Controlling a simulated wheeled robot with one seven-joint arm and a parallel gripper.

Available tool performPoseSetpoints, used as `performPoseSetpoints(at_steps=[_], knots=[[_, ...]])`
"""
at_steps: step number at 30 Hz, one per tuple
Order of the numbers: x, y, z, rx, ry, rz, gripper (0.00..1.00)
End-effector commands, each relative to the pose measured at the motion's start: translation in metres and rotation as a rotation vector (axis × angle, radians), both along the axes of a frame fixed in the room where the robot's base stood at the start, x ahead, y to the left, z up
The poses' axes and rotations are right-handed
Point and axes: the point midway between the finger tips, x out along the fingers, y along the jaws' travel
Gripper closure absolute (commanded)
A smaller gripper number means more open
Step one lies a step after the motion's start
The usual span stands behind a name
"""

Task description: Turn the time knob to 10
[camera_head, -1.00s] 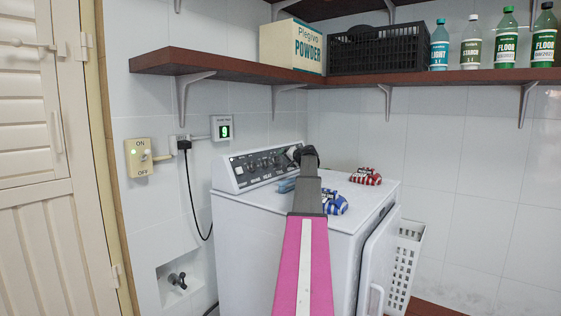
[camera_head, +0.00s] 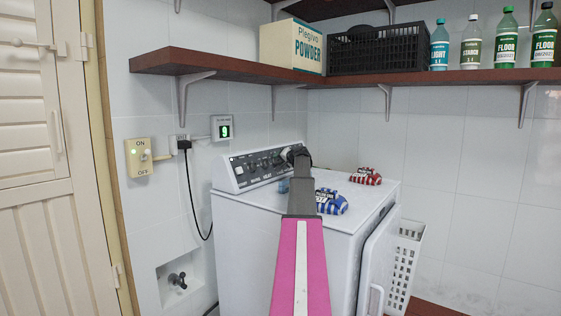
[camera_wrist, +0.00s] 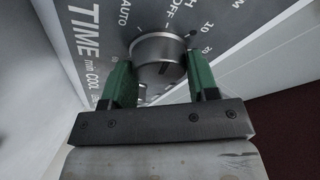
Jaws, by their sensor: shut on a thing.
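The time knob (camera_wrist: 158,45) is a round metallic dial on the grey panel, beside the printed word TIME (camera_wrist: 88,38). My gripper (camera_wrist: 158,62) has its two green fingers on opposite sides of the knob, shut on it. A dark mark shows on the near part of the knob. The labels AUTO, OFF, 10 (camera_wrist: 194,29) and 20 lie around the knob's far side. I cannot tell which label the knob points to. In the head view, my gripper (camera_head: 296,156) is at the right end of the washer's control panel (camera_head: 252,170), and the knob is hidden there.
The white washer (camera_head: 270,240) carries a blue-striped packet (camera_head: 331,202) and a red-striped packet (camera_head: 366,176) on its lid. Its front door (camera_head: 377,265) stands open. A white basket (camera_head: 405,262) is at the right. A wooden shelf (camera_head: 225,66) runs above.

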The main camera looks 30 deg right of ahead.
Motion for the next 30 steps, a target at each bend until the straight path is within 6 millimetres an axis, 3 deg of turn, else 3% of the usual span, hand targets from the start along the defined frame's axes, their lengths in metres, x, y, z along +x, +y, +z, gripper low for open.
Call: performPoseSetpoints(at_steps=[8,30], knots=[[-0.0001,0.0003,0.0001,0.082,0.035,-0.041,0.69],[-0.0002,-0.0005,0.0006,0.513,0.213,-0.260,0.69]])
